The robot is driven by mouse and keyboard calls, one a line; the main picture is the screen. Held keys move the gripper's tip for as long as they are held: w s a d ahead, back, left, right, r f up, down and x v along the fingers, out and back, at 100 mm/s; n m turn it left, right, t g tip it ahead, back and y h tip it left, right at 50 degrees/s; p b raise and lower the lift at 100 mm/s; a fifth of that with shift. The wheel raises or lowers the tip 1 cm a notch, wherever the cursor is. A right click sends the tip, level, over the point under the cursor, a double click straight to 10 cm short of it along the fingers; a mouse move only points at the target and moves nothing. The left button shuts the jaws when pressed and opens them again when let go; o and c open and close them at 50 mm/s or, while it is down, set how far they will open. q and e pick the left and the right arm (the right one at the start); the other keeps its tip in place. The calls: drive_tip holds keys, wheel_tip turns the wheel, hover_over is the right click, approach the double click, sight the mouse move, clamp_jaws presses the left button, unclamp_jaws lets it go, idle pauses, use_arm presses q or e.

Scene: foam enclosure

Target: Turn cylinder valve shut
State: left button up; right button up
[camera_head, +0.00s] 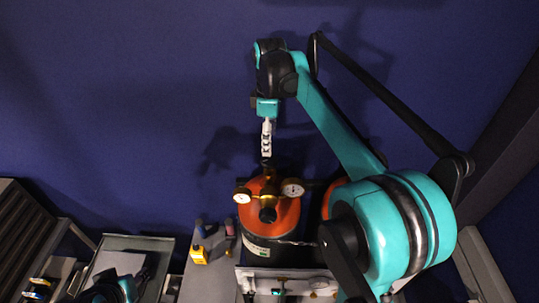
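An orange-topped gas cylinder (284,217) with a dark body and a pale label stands upright at the lower middle. A brass valve and regulator assembly (267,199) sits on its top, with one round gauge (292,188) to the right and another (242,196) to the left. My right gripper (266,158) reaches down from above, its tips at the far side of the cylinder top, just beyond the brass fitting. I cannot tell whether it touches the valve or how far its fingers are apart. The valve's handle is not clear. My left gripper is not in view.
A second orange-topped cylinder (327,200) stands to the right, partly hidden by my arm. A chain (296,242) crosses the front cylinder. A yellow bottle (199,254) and small items stand to its left. A grey tray (118,243) lies further left. The blue wall behind is clear.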

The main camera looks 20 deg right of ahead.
sight(270, 160)
drive_tip(key=shift+w+d+f+n, duration=0.1)
drive_tip(key=shift+w+d+n, duration=0.2)
drive_tip(key=shift+w, duration=0.1)
drive_tip(key=shift+f, duration=0.15)
wheel_tip(270, 160, down, 7)
drive_tip(key=shift+s+f+p, duration=0.1)
drive_tip(key=shift+f+p, duration=0.05)
drive_tip(key=shift+p, duration=0.55)
drive_tip(key=shift+a, duration=0.1)
drive_tip(key=shift+s, duration=0.1)
drive_tip(key=c, duration=1.2)
